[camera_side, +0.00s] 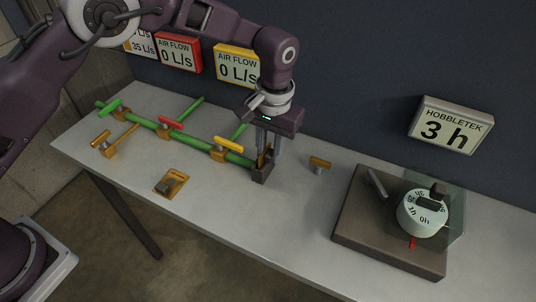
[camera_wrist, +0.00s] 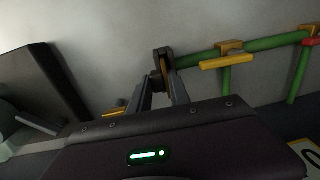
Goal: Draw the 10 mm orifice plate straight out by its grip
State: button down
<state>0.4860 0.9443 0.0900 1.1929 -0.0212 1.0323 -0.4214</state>
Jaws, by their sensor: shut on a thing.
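My gripper (camera_side: 269,150) points down at the right end of the green pipe (camera_side: 175,133). It is shut on a thin brass-coloured plate (camera_side: 264,158), which I take for the orifice plate; its size marking is not readable. The plate stands upright at a dark holder block (camera_side: 260,175) on the pipe end. In the wrist view my gripper (camera_wrist: 163,88) has its fingers on either side of the plate (camera_wrist: 168,77), right by the dark block (camera_wrist: 161,54). The fingers hide much of the plate, and I cannot tell how deep it sits in the block.
Valve handles in green (camera_side: 110,106), red (camera_side: 171,122) and yellow (camera_side: 228,145) sit along the pipe. A brass piece on a stub (camera_side: 320,163) stands just right of my gripper. A brass tray (camera_side: 163,189) lies in front. A dial unit (camera_side: 385,250) occupies the right.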

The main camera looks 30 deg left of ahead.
aim_at(269, 152)
notch_tip(269, 152, up, 17)
dwell(1.2)
jog(key=shift+f, duration=0.1)
jog(key=shift+s, duration=0.1)
